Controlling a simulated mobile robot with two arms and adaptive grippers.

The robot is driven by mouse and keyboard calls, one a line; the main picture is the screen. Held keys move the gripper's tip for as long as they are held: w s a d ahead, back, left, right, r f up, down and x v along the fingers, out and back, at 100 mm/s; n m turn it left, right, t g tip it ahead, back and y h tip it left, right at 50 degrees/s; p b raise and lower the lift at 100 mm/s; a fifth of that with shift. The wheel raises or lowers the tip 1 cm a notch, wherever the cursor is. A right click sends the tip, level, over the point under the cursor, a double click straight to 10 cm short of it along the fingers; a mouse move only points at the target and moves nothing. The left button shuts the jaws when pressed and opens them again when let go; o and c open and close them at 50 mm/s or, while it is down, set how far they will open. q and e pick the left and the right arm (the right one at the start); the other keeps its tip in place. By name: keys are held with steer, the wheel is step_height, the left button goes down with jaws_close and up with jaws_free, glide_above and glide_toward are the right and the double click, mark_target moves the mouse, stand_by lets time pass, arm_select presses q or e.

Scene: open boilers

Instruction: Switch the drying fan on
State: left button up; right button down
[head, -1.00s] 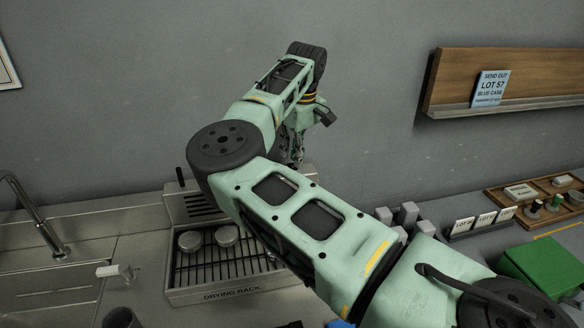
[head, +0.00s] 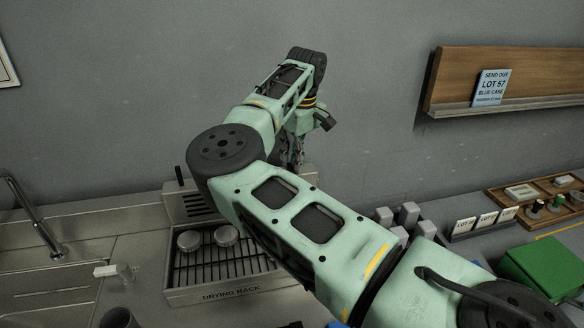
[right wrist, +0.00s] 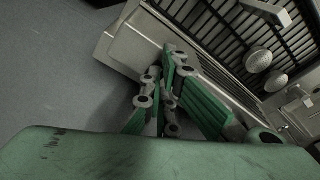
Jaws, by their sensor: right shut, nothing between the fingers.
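The drying rack (head: 228,291) stands left of centre in the head view, with a slotted metal housing (head: 186,203) at its back. A dark upright lever (head: 180,176) rises from the housing's left end. The pictures do not show clearly whether it is the fan's switch. My right gripper (head: 293,162) is shut and empty, by the housing's right end and partly hidden by my arm. In the right wrist view, its green fingers (right wrist: 168,88) are in front of the pale housing (right wrist: 128,38); contact cannot be told. My left gripper is not in view.
Two round metal pieces (head: 225,236) lie on the rack. A sink tap (head: 38,220) stands at left. Small grey blocks (head: 407,214), lot cards (head: 484,221) and a green box (head: 546,268) are at right. A wooden shelf (head: 510,80) hangs on the wall.

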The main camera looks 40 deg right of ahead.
steer(key=shift+f, duration=0.25)
steer(key=shift+r, duration=0.35)
steer(key=shift+r+p, duration=2.05)
steer(key=shift+r, duration=1.15)
steer(key=shift+f, duration=0.15)
